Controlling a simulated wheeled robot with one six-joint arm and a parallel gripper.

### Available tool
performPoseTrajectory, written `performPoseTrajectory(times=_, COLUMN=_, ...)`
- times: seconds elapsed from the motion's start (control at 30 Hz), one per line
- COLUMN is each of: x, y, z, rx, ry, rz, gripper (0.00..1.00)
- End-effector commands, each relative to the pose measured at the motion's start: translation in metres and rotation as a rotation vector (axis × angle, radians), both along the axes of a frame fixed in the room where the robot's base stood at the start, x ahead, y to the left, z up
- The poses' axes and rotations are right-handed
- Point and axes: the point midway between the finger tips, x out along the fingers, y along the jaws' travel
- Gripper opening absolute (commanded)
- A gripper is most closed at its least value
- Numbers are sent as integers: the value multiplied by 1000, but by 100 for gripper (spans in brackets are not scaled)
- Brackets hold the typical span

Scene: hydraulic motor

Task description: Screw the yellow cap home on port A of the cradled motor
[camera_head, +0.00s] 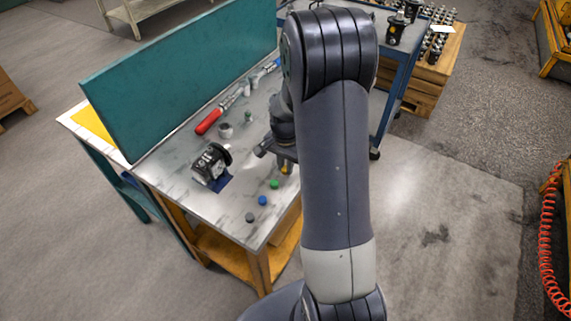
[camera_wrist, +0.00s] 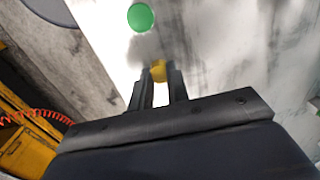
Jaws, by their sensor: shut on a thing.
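The yellow cap (camera_wrist: 158,71) is between the fingertips of my gripper (camera_wrist: 160,74) in the wrist view, and the fingers are shut on it.
A green cap (camera_head: 275,184), also in the wrist view (camera_wrist: 141,17), a blue cap (camera_head: 262,200) and a grey cap (camera_head: 250,217) stand in a row on the metal bench (camera_head: 185,205). A red-handled tool (camera_head: 209,121) lies near the teal back panel (camera_head: 185,80).

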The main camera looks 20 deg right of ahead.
Motion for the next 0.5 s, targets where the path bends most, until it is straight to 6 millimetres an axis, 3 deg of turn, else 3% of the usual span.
performPoseTrajectory(times=0.5, x=0, y=0, z=27, rx=0, ry=0, rz=0, gripper=0)
